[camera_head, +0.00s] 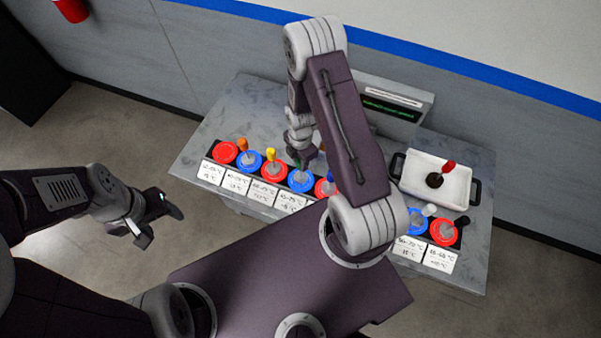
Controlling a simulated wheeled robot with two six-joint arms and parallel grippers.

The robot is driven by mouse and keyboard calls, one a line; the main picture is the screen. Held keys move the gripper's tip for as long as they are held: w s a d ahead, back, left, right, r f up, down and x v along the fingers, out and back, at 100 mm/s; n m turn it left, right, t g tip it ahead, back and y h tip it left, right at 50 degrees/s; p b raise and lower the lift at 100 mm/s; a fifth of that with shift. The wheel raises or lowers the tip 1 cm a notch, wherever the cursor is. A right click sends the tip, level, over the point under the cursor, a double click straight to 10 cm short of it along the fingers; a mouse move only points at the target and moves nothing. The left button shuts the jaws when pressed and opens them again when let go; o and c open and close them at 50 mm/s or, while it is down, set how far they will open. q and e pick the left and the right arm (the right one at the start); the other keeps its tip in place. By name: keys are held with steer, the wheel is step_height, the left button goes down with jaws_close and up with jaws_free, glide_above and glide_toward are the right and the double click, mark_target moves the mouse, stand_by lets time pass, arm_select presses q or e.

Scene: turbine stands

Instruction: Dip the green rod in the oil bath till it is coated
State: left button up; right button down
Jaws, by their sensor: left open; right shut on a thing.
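The green rod (297,164) shows only as a small dark green bit under my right gripper, at a blue round holder (301,181) in the row on the table. My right gripper (302,156) is shut on it; the fingers and arm hide most of the rod. I cannot tell whether the rod is still seated in the holder. The oil bath seems to be the white tray (408,180) with black handles at the right of the table; a red-topped piece with a dark base (442,174) stands in it. My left gripper (145,222) is open and empty, left of the table.
Red and blue round holders with coloured rods, such as orange (243,145) and yellow (271,154), line the grey table's (240,105) front, with temperature cards before them. A display box (395,104) stands behind. My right arm hides the row's middle.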

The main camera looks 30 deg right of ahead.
steer(key=shift+r, duration=0.25)
steer(key=shift+r+p, duration=0.85)
steer(key=shift+r, duration=0.05)
